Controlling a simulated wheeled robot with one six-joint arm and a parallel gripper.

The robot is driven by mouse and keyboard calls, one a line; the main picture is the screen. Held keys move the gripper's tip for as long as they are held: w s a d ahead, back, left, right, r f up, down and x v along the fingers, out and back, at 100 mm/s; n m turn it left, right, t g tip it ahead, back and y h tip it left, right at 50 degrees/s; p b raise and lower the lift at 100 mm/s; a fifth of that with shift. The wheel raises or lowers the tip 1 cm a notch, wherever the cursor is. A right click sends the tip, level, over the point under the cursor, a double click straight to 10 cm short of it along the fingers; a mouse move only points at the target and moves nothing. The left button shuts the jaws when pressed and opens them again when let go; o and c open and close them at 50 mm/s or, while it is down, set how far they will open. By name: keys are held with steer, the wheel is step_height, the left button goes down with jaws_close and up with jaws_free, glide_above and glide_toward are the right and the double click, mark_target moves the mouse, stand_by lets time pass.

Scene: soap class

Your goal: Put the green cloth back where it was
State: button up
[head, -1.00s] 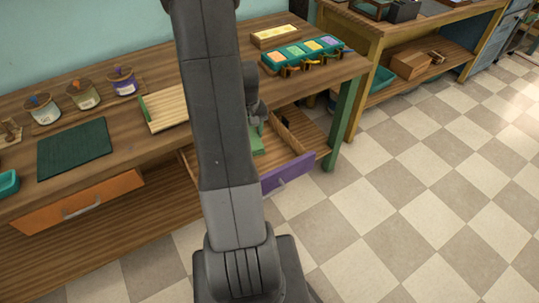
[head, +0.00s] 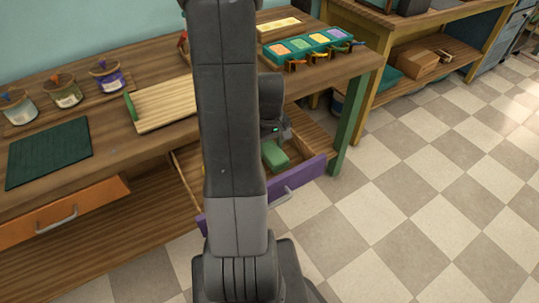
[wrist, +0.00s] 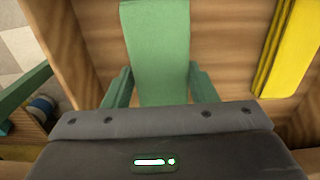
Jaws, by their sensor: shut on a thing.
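The green cloth (wrist: 157,40) is a light green, flat, folded-looking strip. In the wrist view it runs up from between the two green fingers of my gripper (wrist: 158,82), which are shut on its near part. In the head view the cloth (head: 274,154) shows inside the open drawer with the purple front (head: 297,181), just below my dark wrist. I cannot tell whether it rests on the drawer floor. My arm hides the drawer's left part in the head view, and my gripper body hides the cloth's near end in the wrist view.
A yellow item (wrist: 292,45) lies at the right in the wrist view, beside the cloth. On the bench are a slatted wooden board (head: 165,105), a dark green mat (head: 48,152), several jars and a teal tray (head: 313,45).

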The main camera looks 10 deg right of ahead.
mark_target(270, 154)
steer(key=shift+f, duration=1.75)
steer(key=shift+f+b, duration=0.1)
steer(key=shift+b, duration=0.2)
steer(key=o, duration=0.9)
steer(key=shift+o, duration=0.2)
step_height(270, 154, up, 12)
steer(key=shift+r+p, duration=0.15)
steer(key=shift+p, duration=0.85)
